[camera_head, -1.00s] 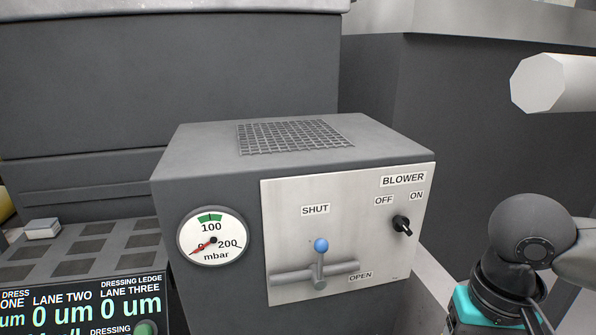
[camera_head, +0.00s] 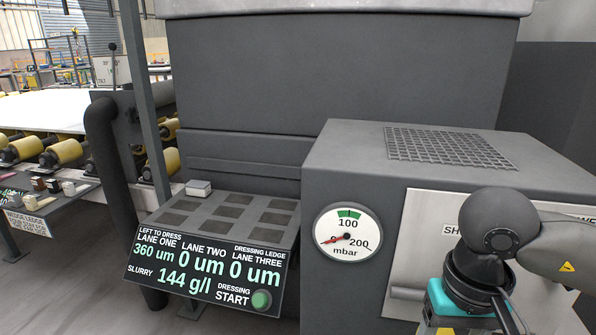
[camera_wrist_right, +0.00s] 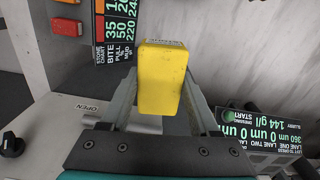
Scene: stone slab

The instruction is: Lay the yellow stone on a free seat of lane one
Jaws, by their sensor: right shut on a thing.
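The yellow stone (camera_wrist_right: 163,75) is a block held between the fingers of my right gripper (camera_wrist_right: 161,98), seen in the right wrist view. In the head view my right wrist is at the lower right, and the fingers are mostly cut off by the bottom edge. The dressing ledge (camera_head: 259,203) has a grid of dark square seats. A light grey stone (camera_head: 199,187) lies at its far left corner; the other visible seats look bare. The display (camera_head: 205,268) in front reads lane one 360 um, lanes two and three 0 um. My left gripper is not in view.
A grey cabinet (camera_head: 330,175) with a pressure gauge (camera_head: 347,234) and a top grille (camera_head: 448,147) stands right of the ledge. A dark pipe (camera_head: 110,180) and post stand to its left. A wedge ledge (camera_head: 48,212) with several small blocks is at the far left.

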